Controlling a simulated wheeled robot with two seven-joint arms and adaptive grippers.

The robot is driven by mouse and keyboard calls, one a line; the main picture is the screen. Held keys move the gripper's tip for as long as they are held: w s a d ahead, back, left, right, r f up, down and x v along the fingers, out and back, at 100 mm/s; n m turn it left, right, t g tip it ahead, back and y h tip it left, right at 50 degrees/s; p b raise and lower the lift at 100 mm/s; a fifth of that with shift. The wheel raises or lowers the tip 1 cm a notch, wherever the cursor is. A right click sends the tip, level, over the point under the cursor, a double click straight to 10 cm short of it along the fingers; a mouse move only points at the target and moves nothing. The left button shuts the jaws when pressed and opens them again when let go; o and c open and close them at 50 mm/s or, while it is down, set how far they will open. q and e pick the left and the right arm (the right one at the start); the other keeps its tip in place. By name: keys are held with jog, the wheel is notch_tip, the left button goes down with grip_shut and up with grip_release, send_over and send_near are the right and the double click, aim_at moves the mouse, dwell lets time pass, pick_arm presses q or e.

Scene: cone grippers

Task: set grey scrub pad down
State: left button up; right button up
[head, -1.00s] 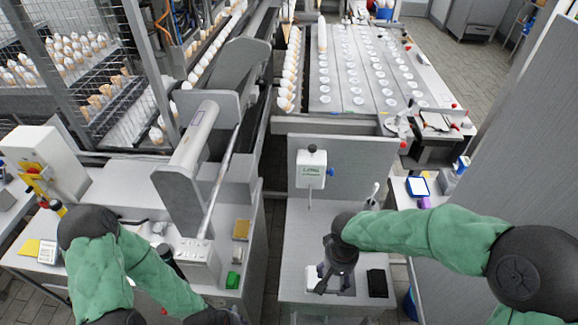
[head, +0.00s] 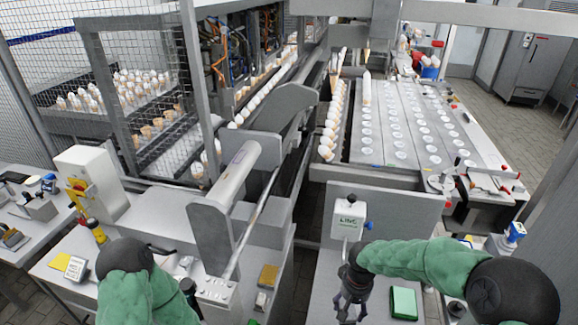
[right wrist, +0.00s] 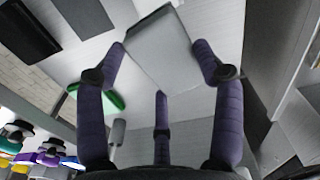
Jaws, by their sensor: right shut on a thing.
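The grey scrub pad (right wrist: 160,48) is a flat light-grey block in the right wrist view, between the fingers of my right gripper (right wrist: 160,62). Two purple-padded fingers sit at its sides and a third is below it. The gripper is shut on it. In the head view my right gripper (head: 350,305) points down over the right-hand worktop (head: 322,290), close to the lower picture edge. The pad cannot be made out there. Whether it touches the worktop is not clear.
A green pad-like thing (head: 404,302) lies just right of my right gripper. A white dispenser box (head: 348,220) stands behind it at an upright grey panel (head: 385,210). A gap separates this worktop from the left counter, where a yellow-brown block (head: 268,276) lies.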

jog(key=shift+s+r, duration=0.2)
jog(key=shift+r, duration=0.05)
jog(key=s+d+r+m+b, duration=0.1)
jog(key=s+r, duration=0.2)
jog(key=s, duration=0.3)
jog(key=s+r+m+b, duration=0.1)
jog(key=s+r+m, duration=0.15)
jog(key=s, duration=0.35)
jog(key=b, duration=0.3)
send_over(370, 322)
jog(key=shift+n, duration=0.45)
jog(key=f, duration=0.9)
jog(key=shift+s+a, duration=0.2)
jog(key=shift+s, duration=0.2)
jog(key=shift+w+d+f+b, duration=0.15)
jog(key=shift+f+b, duration=0.25)
jog(key=shift+f, duration=0.6)
jog(key=shift+w+d+f+b, duration=0.15)
jog(key=shift+f+b, duration=0.2)
jog(key=shift+f, duration=0.6)
jog(key=shift+a, duration=0.1)
